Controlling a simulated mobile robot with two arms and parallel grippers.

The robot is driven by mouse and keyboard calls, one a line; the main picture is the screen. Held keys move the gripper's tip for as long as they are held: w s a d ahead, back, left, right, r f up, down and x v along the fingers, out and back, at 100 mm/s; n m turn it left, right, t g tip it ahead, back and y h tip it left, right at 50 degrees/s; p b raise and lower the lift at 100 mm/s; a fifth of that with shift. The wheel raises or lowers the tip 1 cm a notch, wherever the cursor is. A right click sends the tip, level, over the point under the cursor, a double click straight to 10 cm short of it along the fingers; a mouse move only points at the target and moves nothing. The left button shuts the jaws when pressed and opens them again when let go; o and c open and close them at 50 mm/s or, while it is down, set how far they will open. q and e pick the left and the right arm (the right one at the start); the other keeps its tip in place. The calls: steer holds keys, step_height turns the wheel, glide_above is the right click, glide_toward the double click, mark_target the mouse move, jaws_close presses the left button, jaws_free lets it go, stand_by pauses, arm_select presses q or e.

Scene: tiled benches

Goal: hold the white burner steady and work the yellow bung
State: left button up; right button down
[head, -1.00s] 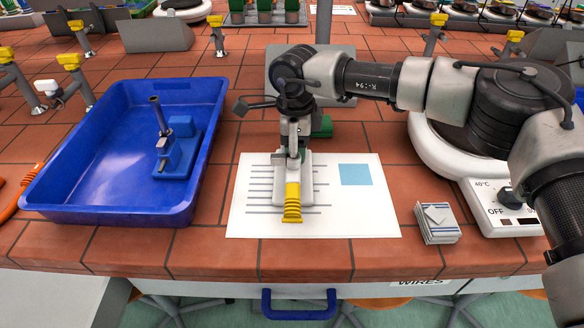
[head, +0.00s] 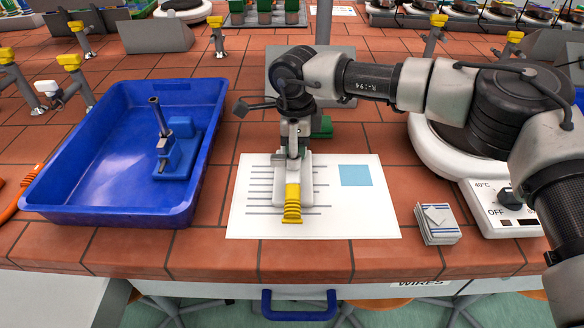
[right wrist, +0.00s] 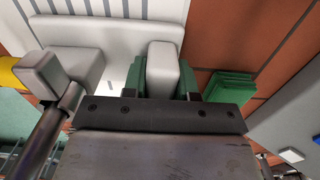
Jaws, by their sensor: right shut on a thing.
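The white burner (head: 306,180) lies on a printed white sheet (head: 370,220). The yellow bung (head: 292,204) is at its near end, pointing at the bench edge; I cannot tell how they join. My right gripper (head: 293,153) reaches down from above onto the burner, hiding part of it. In the right wrist view its green fingers (right wrist: 160,80) are shut on an upright block of the burner (right wrist: 108,32). A metal tube and a second block show beside it, and a yellow part shows at the left edge. My left gripper is not in view.
A blue tray (head: 110,210) holding a blue burner (head: 180,150) stands to the left. A stack of cards (head: 437,228) and a white appliance with a dial (head: 487,212) are to the right. A small green object (head: 322,126) is behind the gripper.

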steer(key=c, duration=0.8)
jaws_free()
